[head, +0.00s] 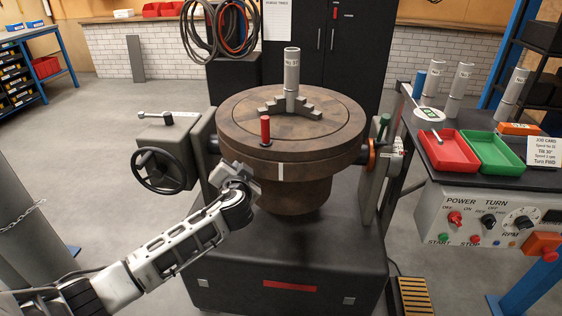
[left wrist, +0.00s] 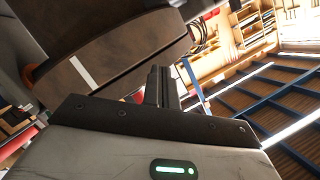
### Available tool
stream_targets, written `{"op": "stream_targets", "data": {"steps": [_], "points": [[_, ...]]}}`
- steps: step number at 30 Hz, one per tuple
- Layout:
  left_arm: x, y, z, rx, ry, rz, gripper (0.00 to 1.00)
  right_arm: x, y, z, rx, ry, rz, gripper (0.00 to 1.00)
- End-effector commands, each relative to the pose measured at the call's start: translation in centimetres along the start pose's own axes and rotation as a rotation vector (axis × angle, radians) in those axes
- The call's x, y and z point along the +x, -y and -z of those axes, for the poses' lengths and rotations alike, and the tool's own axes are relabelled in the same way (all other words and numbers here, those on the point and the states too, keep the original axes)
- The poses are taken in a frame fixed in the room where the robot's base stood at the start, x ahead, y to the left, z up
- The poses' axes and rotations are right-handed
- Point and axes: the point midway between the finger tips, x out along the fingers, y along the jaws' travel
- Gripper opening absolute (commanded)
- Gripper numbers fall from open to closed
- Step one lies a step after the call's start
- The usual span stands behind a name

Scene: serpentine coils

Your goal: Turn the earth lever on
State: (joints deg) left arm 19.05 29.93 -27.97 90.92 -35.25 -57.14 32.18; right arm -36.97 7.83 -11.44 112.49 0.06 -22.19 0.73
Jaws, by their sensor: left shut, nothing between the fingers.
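A round brown turntable (head: 235,125) sits on a dark pedestal in the middle of the head view. A red upright handle (head: 265,130) stands at its near edge. A green-knobbed lever (head: 384,127) is on the tilt bracket at the right. No label shows which of these is the earth lever. My left gripper (head: 240,176) is just below and in front of the turntable's rim, at its left. In the left wrist view its fingers (left wrist: 162,86) are together and empty, beside the turntable's rim (left wrist: 130,55). My right gripper is out of view.
A black handwheel (head: 160,171) juts from the left side of the pedestal. A grey control box (head: 480,225) with a red power switch, buttons and a dial hangs at the right under a table with red and green trays (head: 447,150). A metal cylinder (head: 291,75) stands on the turntable.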

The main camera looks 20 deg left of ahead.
Motion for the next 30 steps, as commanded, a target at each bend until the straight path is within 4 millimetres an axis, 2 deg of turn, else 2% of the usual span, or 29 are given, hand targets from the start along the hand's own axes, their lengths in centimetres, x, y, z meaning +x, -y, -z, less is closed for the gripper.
{"op": "stream_targets", "data": {"steps": [1,5,8,14,18,21,24,30], "points": [[-0.4,-0.5,-2.6,0.043,0.016,-0.04,0.0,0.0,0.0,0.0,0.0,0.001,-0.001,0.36],[-2.3,-2.8,-7.1,0.101,0.036,-0.166,0.0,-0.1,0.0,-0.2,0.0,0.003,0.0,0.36],[-4.6,-5.1,-10.3,0.127,0.047,-0.276,0.0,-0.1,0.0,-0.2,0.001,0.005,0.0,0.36],[-10.9,-9.3,-16.1,0.139,0.056,-0.505,0.0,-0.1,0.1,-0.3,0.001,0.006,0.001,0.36],[-16.5,-11.7,-19.4,0.103,0.054,-0.656,0.0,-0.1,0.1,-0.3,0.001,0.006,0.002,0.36],[-20.9,-13.3,-20.8,0.031,0.056,-0.746,0.0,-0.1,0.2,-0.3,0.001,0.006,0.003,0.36],[-25.1,-15.2,-20.6,-0.105,0.068,-0.8,0.0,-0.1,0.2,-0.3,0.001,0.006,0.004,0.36],[-27.9,-17.8,-18.5,-0.297,0.1,-0.805,0.0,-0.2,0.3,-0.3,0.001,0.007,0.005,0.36]]}}
